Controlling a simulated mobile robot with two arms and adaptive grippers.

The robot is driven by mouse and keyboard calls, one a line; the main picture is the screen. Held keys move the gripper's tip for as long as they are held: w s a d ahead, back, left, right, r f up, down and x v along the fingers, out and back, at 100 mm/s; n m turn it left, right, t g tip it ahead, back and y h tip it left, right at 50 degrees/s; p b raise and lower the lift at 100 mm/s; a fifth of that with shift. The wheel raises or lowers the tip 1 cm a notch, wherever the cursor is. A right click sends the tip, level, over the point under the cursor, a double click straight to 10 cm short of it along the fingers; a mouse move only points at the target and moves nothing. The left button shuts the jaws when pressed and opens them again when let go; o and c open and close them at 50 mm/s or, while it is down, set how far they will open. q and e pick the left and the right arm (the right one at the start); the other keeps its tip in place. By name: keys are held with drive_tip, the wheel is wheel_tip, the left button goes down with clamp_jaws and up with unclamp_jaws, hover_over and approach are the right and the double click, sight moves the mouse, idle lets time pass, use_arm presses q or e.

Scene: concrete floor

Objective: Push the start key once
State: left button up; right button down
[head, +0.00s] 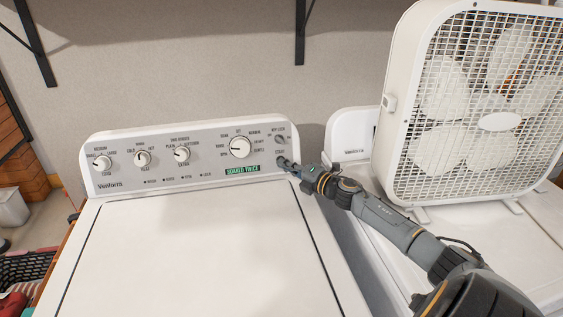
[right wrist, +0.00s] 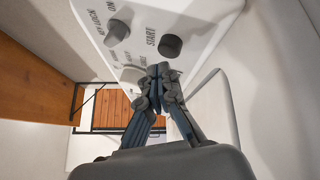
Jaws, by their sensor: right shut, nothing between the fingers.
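The white washing machine (head: 205,250) has a grey control panel (head: 215,173). The start key is a dark round button (right wrist: 171,45) beside the word START in the right wrist view. In the head view it is at the panel's right end, mostly behind my right gripper, and hard to make out. My right gripper (head: 287,161) is shut and empty, with its tips close to the key. In the right wrist view the fingertips (right wrist: 159,70) appear just below the key; I cannot tell whether they touch the panel. My left gripper is out of view.
A small key-lock knob (head: 279,139) sits above the start label, and a large dial (head: 240,147) is to its left. Several smaller knobs line the panel's left. A white box fan (head: 480,110) stands on a second machine (head: 490,250) at right. The washer lid is clear.

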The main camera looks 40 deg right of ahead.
drive_tip(key=shift+w, duration=0.15)
drive_tip(key=shift+w+d+f, duration=0.15)
drive_tip(key=shift+w+d, duration=0.05)
drive_tip(key=shift+w+d+b, duration=0.2)
drive_tip(key=shift+w+b, duration=0.15)
drive_tip(key=shift+b, duration=0.25)
idle(0.4)
drive_tip(key=shift+s, duration=0.1)
drive_tip(key=shift+s+a+p, duration=0.35)
drive_tip(key=shift+s+p, duration=0.15)
drive_tip(key=shift+p, duration=0.15)
drive_tip(key=shift+s, duration=0.15)
